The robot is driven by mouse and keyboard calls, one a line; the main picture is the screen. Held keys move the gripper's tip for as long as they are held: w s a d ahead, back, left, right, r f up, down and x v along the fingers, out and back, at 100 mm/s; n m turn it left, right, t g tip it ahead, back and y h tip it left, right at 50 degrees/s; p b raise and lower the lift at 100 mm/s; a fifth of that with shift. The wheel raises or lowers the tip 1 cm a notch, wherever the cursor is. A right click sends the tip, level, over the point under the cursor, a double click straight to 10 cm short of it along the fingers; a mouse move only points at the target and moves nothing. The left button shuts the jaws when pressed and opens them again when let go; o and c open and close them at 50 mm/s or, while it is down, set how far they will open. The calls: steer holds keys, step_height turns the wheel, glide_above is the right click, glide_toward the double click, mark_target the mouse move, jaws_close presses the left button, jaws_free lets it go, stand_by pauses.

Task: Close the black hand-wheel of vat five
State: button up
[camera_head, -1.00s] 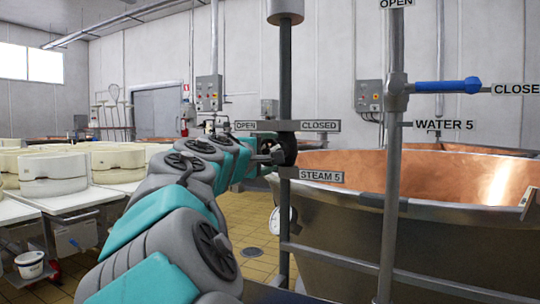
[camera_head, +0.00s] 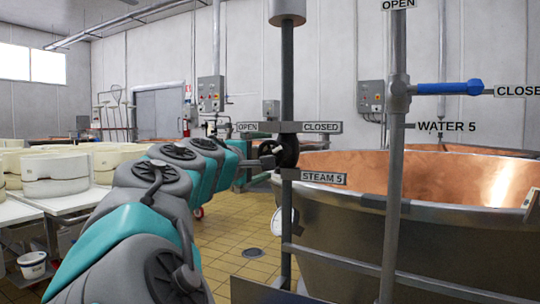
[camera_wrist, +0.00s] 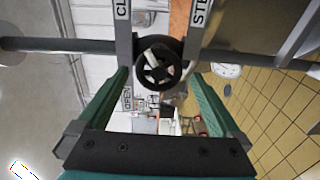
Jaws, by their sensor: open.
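The black hand-wheel (camera_head: 287,151) sits on the dark vertical steam pipe (camera_head: 287,80), between the OPEN/CLOSED bar (camera_head: 290,127) and the STEAM 5 plate (camera_head: 322,177). In the wrist view the hand-wheel (camera_wrist: 158,68) faces me, with its spokes and a pale grey handle showing. My gripper (camera_wrist: 161,80) is open, its two green fingers on either side of the wheel in the picture. Whether they touch it I cannot tell. In the head view my arm reaches to the wheel from the left, and the fingers are hard to make out. The copper-lined vat (camera_head: 350,225) stands behind the pipe.
A grey pipe (camera_head: 392,170) with a blue lever (camera_head: 448,88), beside the WATER 5 sign (camera_head: 446,126), stands to the right. White tables (camera_head: 25,212) with pale cheese moulds (camera_head: 57,173) are at left. Tiled floor (camera_head: 240,225) is open between. A round gauge (camera_wrist: 227,71) is near the wheel.

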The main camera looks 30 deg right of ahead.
steer(key=v, duration=0.3)
stand_by(0.5)
